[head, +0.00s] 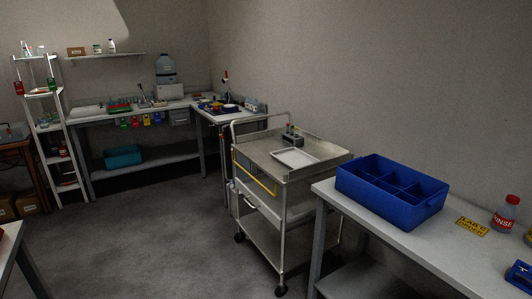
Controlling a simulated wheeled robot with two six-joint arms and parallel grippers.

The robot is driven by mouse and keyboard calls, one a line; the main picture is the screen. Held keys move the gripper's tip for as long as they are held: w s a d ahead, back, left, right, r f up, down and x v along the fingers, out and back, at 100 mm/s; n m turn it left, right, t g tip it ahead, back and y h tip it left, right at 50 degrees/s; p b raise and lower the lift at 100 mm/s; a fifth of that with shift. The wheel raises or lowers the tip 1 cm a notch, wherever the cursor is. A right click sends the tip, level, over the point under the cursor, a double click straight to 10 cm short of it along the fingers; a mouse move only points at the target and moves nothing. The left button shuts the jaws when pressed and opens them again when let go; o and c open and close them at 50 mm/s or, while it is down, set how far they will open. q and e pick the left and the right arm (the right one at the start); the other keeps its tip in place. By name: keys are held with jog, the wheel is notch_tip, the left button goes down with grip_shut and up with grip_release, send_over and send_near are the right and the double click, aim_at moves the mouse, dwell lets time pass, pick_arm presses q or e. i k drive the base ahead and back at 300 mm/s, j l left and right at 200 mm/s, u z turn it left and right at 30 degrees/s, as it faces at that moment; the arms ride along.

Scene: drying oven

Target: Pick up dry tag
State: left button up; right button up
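No tag in the head view can be read as the dry tag. Several small coloured tags (146,120) in green, yellow, blue and red hang along the front edge of the far bench. A red tag (19,88) and a green tag (52,84) hang at the white shelf rack on the left. They are too small to read. A yellow sign (471,226) with dark lettering lies flat on the right table. Neither of my grippers shows in this view.
A steel cart (255,160) with a light tray (294,158) stands mid-room. The right table (409,240) holds a blue divided bin (420,210) and a red-capped rinse bottle (505,213). A table corner (8,243) shows at lower left. Grey floor (150,240) is clear between.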

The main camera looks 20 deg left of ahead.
aim_at(52, 86)
jog(key=i+j+u, duration=0.25)
jog(key=i+u, duration=0.25)
jog(key=i+j+u, duration=0.1)
jog(key=i+u, duration=0.4)
jog(key=i+l+u, duration=0.1)
jog(key=i+u, duration=0.5)
jog(key=i, duration=3.2)
jog(key=i+u, duration=0.2)
jog(key=i, duration=0.65)
jog(key=i+l+u, duration=0.2)
jog(key=i, duration=0.65)
